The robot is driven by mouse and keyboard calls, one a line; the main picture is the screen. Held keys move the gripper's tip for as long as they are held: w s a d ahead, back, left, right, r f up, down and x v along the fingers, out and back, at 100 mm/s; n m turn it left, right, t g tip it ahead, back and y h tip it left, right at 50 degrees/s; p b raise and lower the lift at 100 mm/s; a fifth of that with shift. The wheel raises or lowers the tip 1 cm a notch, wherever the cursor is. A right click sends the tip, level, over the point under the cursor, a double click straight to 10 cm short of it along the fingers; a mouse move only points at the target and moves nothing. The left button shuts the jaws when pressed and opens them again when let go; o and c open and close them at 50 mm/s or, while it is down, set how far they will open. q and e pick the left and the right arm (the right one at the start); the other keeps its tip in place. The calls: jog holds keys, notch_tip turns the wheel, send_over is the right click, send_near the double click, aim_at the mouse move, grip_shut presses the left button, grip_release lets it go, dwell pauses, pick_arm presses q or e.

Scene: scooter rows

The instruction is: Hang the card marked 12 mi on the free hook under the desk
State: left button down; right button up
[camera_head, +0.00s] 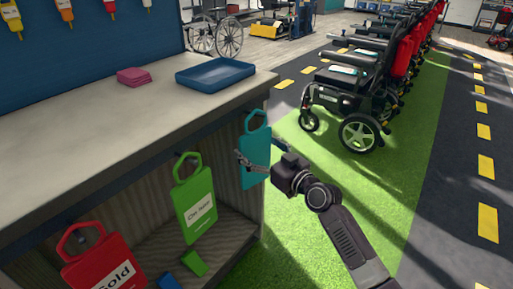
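A teal card (255,143) with a loop handle is upright at the right end of the desk (145,120) front. No writing shows on it, so I cannot tell if it is the one marked 12 mi. My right gripper (240,158) reaches in from the right, with its fingers across the card's lower part. I cannot tell whether they grip it or whether its loop is on a hook. A green card (190,195) with a white label hangs left of it. A red card (100,266) marked "Sold" hangs further left. My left gripper is out of view.
A blue tray (215,75) and a pink stack (134,77) sit on the desk top. Small green (194,263) and blue (169,282) pieces lie low under the desk. Powered wheelchairs (360,100) stand in a row at the right. Green floor beside the desk is clear.

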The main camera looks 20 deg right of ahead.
jog(key=o, duration=0.4)
jog(key=shift+c, duration=0.2)
